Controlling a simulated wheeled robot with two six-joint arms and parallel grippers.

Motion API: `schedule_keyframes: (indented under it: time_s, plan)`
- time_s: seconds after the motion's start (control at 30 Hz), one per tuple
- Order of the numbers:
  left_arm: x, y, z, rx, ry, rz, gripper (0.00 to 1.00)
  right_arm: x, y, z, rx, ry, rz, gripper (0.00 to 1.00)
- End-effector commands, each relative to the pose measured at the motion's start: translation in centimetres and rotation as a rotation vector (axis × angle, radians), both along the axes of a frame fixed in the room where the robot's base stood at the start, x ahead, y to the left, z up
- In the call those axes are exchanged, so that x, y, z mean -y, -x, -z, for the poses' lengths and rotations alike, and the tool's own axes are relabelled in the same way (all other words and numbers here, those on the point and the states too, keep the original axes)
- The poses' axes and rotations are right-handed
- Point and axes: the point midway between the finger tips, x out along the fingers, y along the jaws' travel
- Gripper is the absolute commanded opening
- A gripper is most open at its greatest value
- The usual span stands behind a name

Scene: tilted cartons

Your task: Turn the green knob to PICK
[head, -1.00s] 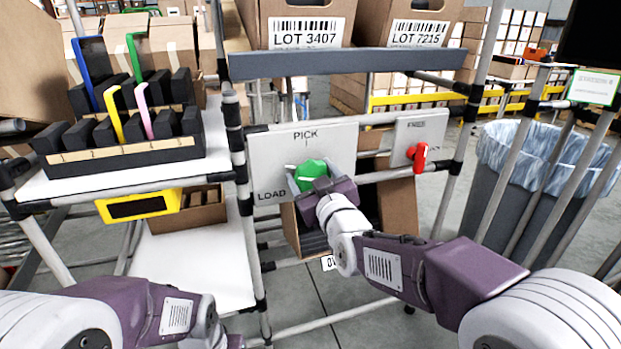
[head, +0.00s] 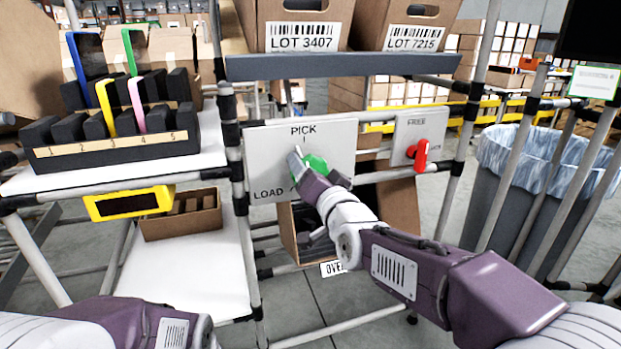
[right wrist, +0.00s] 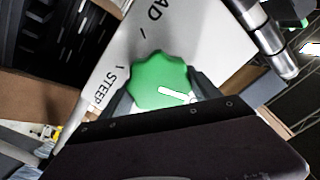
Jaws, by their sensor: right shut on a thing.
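The green knob (head: 317,163) sits on a pale panel (head: 340,160) marked PICK at the top and LOAD at the lower left. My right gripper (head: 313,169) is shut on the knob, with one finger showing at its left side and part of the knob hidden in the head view. In the right wrist view the fingers of the right gripper (right wrist: 161,92) lie on both sides of the knob (right wrist: 158,76). Its white pointer line slants to the lower right there, and PICK is out of that view. My left gripper is not in view.
A smaller panel (head: 436,128) with a red handle (head: 421,154) is to the right. Cartons (head: 300,22) stand on the shelf above, and an open carton (head: 397,205) is below. A black rack (head: 110,150) is at the left, a lined bin (head: 530,165) at the right.

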Motion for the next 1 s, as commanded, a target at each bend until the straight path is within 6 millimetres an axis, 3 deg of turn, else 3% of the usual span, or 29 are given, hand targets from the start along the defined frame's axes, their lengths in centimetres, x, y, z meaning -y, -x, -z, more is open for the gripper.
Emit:
schedule_keyframes:
  time_s: [0.4,1.0]
  plan:
    - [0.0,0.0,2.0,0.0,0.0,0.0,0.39,0.1,0.0,0.4,-0.081,-0.239,0.0,0.31]
    - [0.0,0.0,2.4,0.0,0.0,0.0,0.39,0.1,0.0,0.2,-0.104,-0.307,0.0,0.31]
